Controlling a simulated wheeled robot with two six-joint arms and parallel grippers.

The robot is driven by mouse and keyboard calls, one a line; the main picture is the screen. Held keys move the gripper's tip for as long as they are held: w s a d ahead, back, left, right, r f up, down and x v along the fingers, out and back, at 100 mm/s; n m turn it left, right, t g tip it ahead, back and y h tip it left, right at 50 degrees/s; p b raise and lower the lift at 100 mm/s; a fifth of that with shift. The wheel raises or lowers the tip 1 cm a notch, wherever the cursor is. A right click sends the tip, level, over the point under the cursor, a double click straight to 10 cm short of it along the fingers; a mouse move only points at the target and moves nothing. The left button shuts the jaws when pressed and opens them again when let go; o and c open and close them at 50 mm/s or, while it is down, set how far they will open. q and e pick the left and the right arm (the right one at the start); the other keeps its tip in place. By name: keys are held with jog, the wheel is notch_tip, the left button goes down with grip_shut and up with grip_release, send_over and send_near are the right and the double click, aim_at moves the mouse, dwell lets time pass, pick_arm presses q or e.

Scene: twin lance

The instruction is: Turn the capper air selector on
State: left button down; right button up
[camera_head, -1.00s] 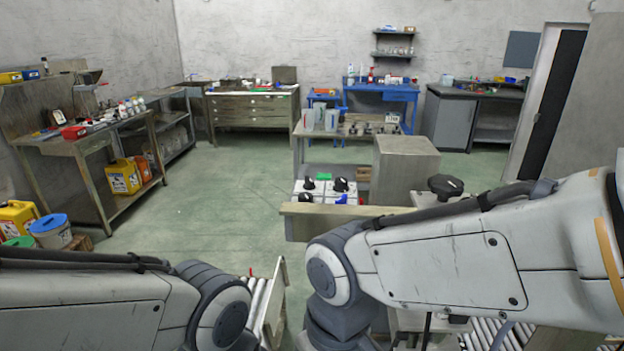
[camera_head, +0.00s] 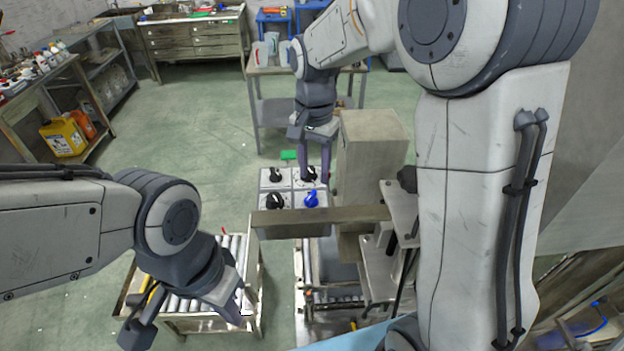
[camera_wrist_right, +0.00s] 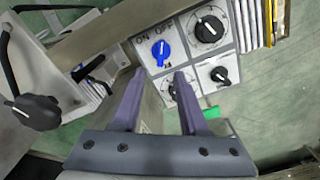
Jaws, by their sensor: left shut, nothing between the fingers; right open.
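A light panel (camera_head: 292,188) with several rotary knobs lies below my right gripper (camera_head: 313,168). One knob is blue (camera_head: 311,199) and the others are black. My right gripper (camera_wrist_right: 159,76) is open and empty. A black knob (camera_wrist_right: 175,91) shows between its fingers and is partly covered by one. I cannot read which knob is the capper air selector. My left gripper (camera_head: 238,306) is shut and empty, low over a roller conveyor.
A wooden beam (camera_head: 320,220) runs in front of the panel. A grey box (camera_head: 372,150) stands right of it. The roller conveyor (camera_head: 238,250) is at lower left. A large black knob (camera_wrist_right: 209,28) and a smaller one (camera_wrist_right: 220,75) sit beside the blue one.

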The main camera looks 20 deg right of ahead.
aim_at(314, 191)
jog(key=shift+a+f+p, duration=0.1)
jog(key=shift+f+p, duration=0.3)
jog(key=shift+f, duration=2.1)
jog(key=shift+s, duration=0.1)
grip_shut()
